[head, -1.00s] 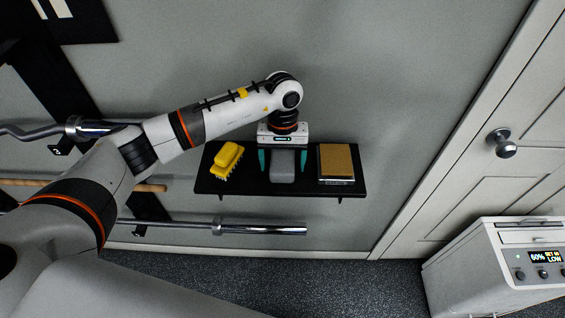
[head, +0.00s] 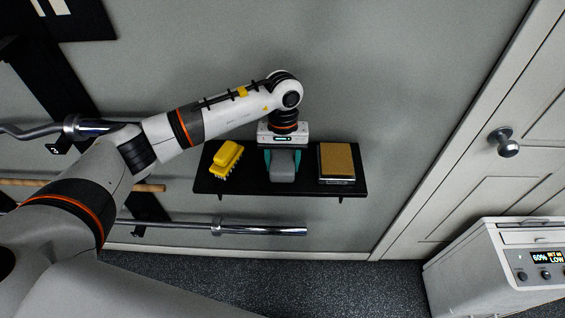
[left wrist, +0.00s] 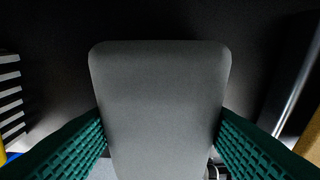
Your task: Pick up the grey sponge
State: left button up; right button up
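The grey sponge (head: 284,166) sits on a black wall shelf (head: 240,188), between a yellow brush and a tan-topped block. My left gripper (head: 283,160) reaches down over it, with one teal finger on each side. In the left wrist view the sponge (left wrist: 160,100) fills the middle. The green finger pads of my left gripper (left wrist: 163,135) meet its left and right edges. The sponge appears to rest on the shelf still. My right gripper is not in view.
The yellow brush (head: 226,158) lies left of the sponge, and the tan-topped block (head: 336,162) lies to the right. A barbell (head: 250,229) runs below the shelf. A white appliance (head: 495,265) and a door (head: 510,190) are at the right.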

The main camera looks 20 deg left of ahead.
aim_at(283, 158)
pick_arm(q)
jog(key=shift+r+p, duration=0.2)
jog(key=shift+p, duration=0.15)
jog(key=shift+r+p, duration=0.25)
jog(key=shift+p, duration=0.25)
jog(key=shift+w+r+b, duration=0.1)
jog(key=shift+r+b, duration=0.55)
jog(key=shift+b, duration=0.2)
notch_tip(283, 158, up, 8)
jog(key=shift+f+b, duration=0.25)
jog(key=shift+b, duration=0.75)
jog(key=shift+r, duration=0.4)
